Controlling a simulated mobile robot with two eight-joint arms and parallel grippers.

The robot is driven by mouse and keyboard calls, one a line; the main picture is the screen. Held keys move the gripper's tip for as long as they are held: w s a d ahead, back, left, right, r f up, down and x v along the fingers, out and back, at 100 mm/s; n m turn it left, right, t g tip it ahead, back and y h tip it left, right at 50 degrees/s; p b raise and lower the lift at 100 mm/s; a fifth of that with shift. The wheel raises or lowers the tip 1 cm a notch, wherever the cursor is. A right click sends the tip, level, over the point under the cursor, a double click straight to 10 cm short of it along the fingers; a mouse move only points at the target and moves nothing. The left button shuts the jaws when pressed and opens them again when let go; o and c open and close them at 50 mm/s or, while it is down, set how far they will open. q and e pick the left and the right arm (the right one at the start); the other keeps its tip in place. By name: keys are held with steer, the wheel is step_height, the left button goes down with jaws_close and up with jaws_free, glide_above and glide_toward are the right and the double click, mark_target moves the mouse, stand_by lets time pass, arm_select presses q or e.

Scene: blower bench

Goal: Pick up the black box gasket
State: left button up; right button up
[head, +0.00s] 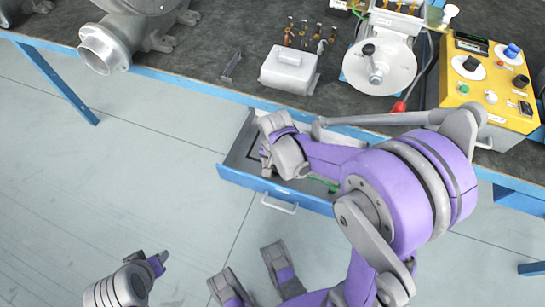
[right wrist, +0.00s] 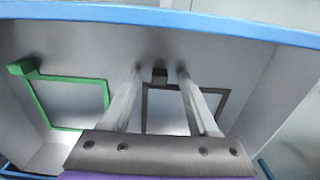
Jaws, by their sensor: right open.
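The black box gasket (right wrist: 222,106) is a thin dark rectangular frame with a small block-like tab (right wrist: 160,75) on its far edge. It lies on the floor of the open drawer (head: 235,180). In the right wrist view my right gripper (right wrist: 160,71) is open, with one finger on each side of the tab; contact cannot be told. In the head view my right gripper (head: 272,150) is over the drawer and hides most of the gasket. My left gripper (head: 149,260) is low at the left, away from the drawer; its jaw state is unclear.
A green gasket (right wrist: 62,128) lies in the same drawer, left of the black one in the right wrist view. The drawer has a blue front wall and a handle (head: 280,205). The bench (head: 200,75) above holds a grey blower casting, a box and a yellow control panel (head: 470,95).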

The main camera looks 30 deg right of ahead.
jaws_close()
steer(key=shift+r, duration=0.15)
stand_by(0.4)
